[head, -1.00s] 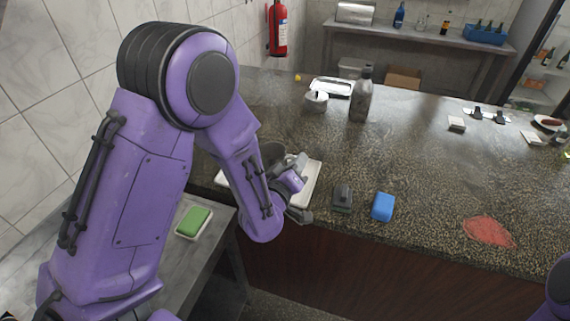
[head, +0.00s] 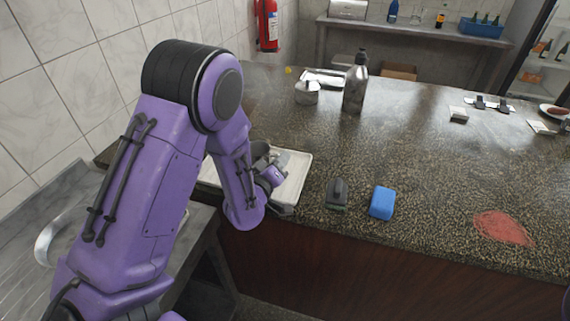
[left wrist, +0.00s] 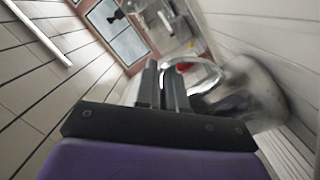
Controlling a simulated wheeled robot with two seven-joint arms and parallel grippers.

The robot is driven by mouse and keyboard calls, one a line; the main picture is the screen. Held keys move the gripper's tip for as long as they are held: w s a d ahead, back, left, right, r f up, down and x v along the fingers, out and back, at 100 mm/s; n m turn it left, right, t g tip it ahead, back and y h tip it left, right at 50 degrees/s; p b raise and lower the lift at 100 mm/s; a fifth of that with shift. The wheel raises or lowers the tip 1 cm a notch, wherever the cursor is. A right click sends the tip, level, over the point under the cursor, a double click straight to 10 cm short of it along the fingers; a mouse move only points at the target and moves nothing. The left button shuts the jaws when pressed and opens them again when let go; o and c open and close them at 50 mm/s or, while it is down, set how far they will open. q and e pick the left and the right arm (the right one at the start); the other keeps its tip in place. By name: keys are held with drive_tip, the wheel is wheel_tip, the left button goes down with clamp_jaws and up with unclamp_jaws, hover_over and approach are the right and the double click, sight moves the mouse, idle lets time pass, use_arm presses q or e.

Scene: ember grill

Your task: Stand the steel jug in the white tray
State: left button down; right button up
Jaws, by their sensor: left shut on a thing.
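The white tray (head: 296,178) lies on the speckled counter near its front left edge, partly hidden by my left arm. My left gripper (head: 268,168) is over the tray and shut on the steel jug. Only a grey bit of the jug (head: 260,148) shows behind the gripper in the head view. In the left wrist view, the jug (left wrist: 250,95) is blurred at the right, and its looped handle is at the fingers (left wrist: 163,85). I cannot tell whether the jug's base touches the tray. My right gripper is out of view.
A metal bottle (head: 355,82) and a small lidded pot (head: 307,92) stand farther back. A red patch (head: 502,228) marks the counter at right. The counter's middle is clear.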

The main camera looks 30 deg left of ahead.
use_arm(q)
drive_tip(key=shift+s+a, duration=0.1)
drive_tip(key=c, duration=1.2)
unclamp_jaws()
drive_tip(key=shift+a+f, duration=0.1)
drive_tip(key=shift+r, duration=0.2)
drive_tip(key=s, duration=0.1)
drive_tip(key=s+b, duration=0.1)
drive_tip(key=s, duration=0.1)
drive_tip(key=s+b, duration=0.1)
drive_tip(key=shift+s+d+f, duration=0.2)
drive_tip(key=shift+s+d, duration=0.15)
drive_tip(key=shift+s, duration=0.05)
drive_tip(key=s+r+p, duration=0.2)
drive_tip(key=s+p, duration=0.4)
drive_tip(key=s+f+m+g, duration=0.1)
drive_tip(key=s+f+g, duration=0.3)
drive_tip(key=s+f, duration=0.3)
drive_tip(key=s+f+m+g+y, duration=0.1)
drive_tip(key=s+f+g, duration=0.4)
drive_tip(key=s+f, duration=0.3)
drive_tip(key=s+d+f+m+g, duration=0.1)
drive_tip(key=s+f+g, duration=0.4)
drive_tip(key=s+f, duration=0.3)
drive_tip(key=shift+d+f+m+y, duration=0.1)
drive_tip(key=shift+f+m+y, duration=0.2)
drive_tip(key=shift+f, duration=0.65)
